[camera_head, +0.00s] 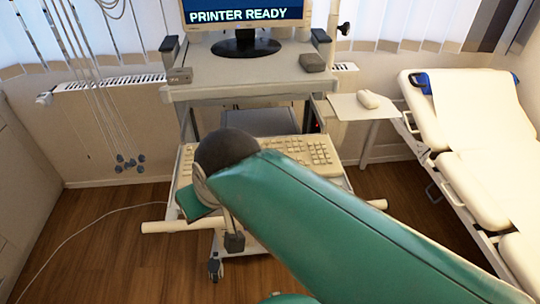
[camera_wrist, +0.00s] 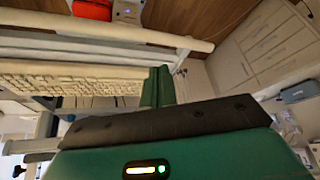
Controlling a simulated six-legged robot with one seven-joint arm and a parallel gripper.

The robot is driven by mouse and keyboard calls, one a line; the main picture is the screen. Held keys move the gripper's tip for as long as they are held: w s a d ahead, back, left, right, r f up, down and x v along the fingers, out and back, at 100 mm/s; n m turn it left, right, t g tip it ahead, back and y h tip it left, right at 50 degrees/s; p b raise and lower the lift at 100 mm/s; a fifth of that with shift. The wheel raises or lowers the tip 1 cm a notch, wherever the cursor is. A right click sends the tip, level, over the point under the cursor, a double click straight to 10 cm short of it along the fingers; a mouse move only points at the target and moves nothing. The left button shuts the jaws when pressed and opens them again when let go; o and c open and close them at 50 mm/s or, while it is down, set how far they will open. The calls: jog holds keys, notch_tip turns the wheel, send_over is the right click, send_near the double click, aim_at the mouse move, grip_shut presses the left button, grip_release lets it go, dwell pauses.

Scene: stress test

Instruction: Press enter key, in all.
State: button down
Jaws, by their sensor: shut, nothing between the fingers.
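A cream keyboard (camera_head: 310,152) lies on the lower shelf of a wheeled cart in the head view. My arm covers its middle, and the enter key cannot be made out. The keyboard also shows in the wrist view (camera_wrist: 75,80), left of my gripper (camera_wrist: 158,86). The green fingers are together with nothing between them. Their tips lie close to the keyboard's end in that picture, but I cannot tell whether they touch it.
A monitor (camera_head: 245,22) reading "PRINTER READY" stands on the cart's top shelf (camera_head: 225,75). A padded bed (camera_head: 480,130) stands at the right, with a small side table (camera_head: 350,108) beside it. Cables (camera_head: 105,125) hang at the left. Wooden floor (camera_head: 120,235) is open at the left.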

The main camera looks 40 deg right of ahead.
jog(key=w+d+m+t, duration=0.1)
jog(key=w+d+m, duration=0.3)
jog(key=d+m, duration=0.8)
jog(key=w+d+r+m+t+y, duration=0.1)
jog(key=w+d+m, duration=0.4)
jog(key=d+m, duration=0.7)
jog(key=d+t, duration=0.1)
jog(key=d, duration=0.2)
jog(key=shift+r+m+t, duration=0.25)
jog(key=shift+m+t, duration=0.05)
jog(key=shift+m, duration=0.1)
jog(key=shift+d+f, duration=0.1)
jog(key=shift+f, duration=4.35)
jog(key=shift+f, duration=0.1)
jog(key=shift+f, duration=0.3)
